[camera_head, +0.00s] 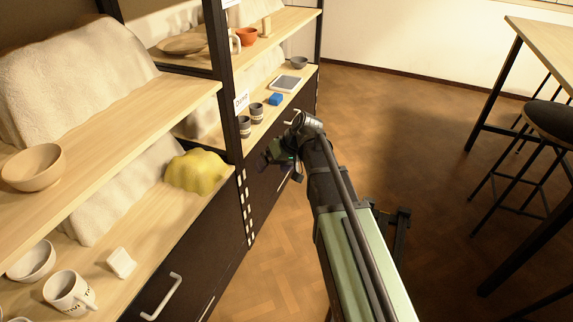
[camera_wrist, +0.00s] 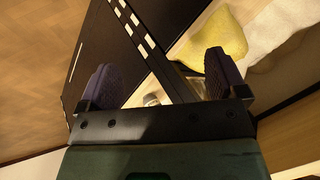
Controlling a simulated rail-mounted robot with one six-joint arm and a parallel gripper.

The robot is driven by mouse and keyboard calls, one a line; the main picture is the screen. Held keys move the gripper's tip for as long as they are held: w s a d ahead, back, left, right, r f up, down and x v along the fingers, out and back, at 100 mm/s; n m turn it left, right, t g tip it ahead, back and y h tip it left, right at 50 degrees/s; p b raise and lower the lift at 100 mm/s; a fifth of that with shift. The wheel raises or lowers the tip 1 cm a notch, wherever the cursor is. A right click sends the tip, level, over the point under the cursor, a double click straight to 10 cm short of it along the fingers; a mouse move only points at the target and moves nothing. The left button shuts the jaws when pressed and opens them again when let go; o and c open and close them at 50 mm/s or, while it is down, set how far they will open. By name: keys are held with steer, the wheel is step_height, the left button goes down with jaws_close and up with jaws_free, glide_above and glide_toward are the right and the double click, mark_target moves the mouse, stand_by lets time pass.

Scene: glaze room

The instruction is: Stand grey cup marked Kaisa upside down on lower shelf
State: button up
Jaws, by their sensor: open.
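Two small grey cups with pale labels stand close together on the lower shelf (camera_head: 262,130) of the far bay in the head view: the nearer one (camera_head: 244,127) and the farther one (camera_head: 257,112). The lettering is too small to read, so I cannot tell which is marked Kaisa. My gripper (camera_head: 276,160) is in front of the shelf's dark drawer front, lower and to the right of the cups. In the wrist view my gripper (camera_wrist: 160,78) has its two purple-padded fingers wide apart, with nothing held. Neither cup shows clearly there.
A black post (camera_head: 224,80) divides the bays. A yellow cloth (camera_head: 196,172), white mug (camera_head: 70,293) and bowl (camera_head: 32,261) sit in the near bay.

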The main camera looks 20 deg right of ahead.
steer(key=w+d+f+n+t+y+b, duration=0.2)
steer(key=w+f+t+y+b, duration=0.1)
steer(key=w+f+b, duration=0.75)
steer(key=n+t+y+b, duration=0.5)
steer(key=n+t+b, duration=0.1)
steer(key=b, duration=0.1)
glide_toward(245, 128)
steer(key=d+f, duration=0.2)
steer(key=x, duration=1.3)
steer(key=shift+w+d, duration=0.3)
steer(key=shift+c, duration=0.5)
steer(key=c, duration=0.9)
steer(key=shift+o, duration=0.2)
steer(key=shift+r+p, duration=1.4)
steer(key=shift+p, duration=0.2)
steer(key=shift+s+d+f, duration=0.1)
steer(key=shift+s+d, duration=0.1)
steer(key=v, duration=1.3)
steer(key=shift+s+d, duration=0.15)
steer(key=shift+s, duration=0.05)
